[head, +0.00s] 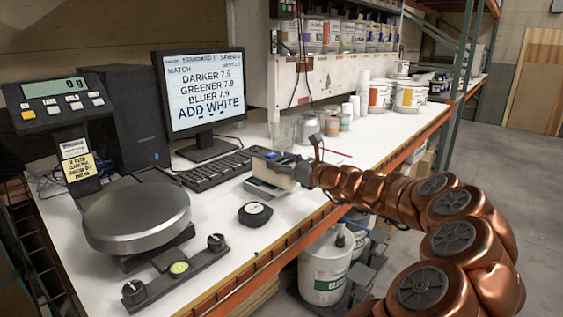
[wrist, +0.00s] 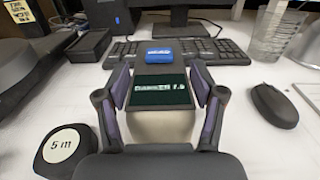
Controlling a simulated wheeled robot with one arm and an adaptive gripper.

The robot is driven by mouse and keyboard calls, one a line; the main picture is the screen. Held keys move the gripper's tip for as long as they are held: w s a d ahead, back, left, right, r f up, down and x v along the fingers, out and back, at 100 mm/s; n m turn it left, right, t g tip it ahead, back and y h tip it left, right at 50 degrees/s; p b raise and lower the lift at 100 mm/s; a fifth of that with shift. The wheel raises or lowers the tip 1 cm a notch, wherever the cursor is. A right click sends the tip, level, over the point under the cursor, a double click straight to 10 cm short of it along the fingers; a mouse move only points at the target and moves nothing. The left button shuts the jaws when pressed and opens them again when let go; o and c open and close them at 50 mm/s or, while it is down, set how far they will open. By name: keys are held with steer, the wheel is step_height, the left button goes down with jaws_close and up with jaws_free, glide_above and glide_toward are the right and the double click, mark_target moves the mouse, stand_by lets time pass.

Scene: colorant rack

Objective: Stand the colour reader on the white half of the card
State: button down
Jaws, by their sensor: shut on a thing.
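My gripper (wrist: 160,90) is shut on the colour reader (wrist: 158,115), with one purple-padded finger on each side of it. The reader has a pale lower body, a dark top with a lit screen, and a blue button at its far end. In the head view the reader (head: 276,165) is in my gripper, over the bench in front of the keyboard. Its height above the bench is hard to tell.
A keyboard (wrist: 222,50) lies just beyond the reader. A 5 m tape measure (wrist: 66,148) is on the left, a mouse (wrist: 272,106) on the right, a clear beaker (wrist: 274,38) behind it. A round scale pan (head: 136,213) stands left. The bench's front edge (head: 260,255) is near.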

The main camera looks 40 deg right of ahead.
steer(key=shift+c, duration=0.5)
jaws_free()
steer(key=shift+s+r, duration=0.1)
steer(key=shift+s+d, duration=0.15)
steer(key=shift+s, duration=0.15)
steer(key=v, duration=1.1)
steer(key=shift+s, duration=0.1)
stand_by(0.3)
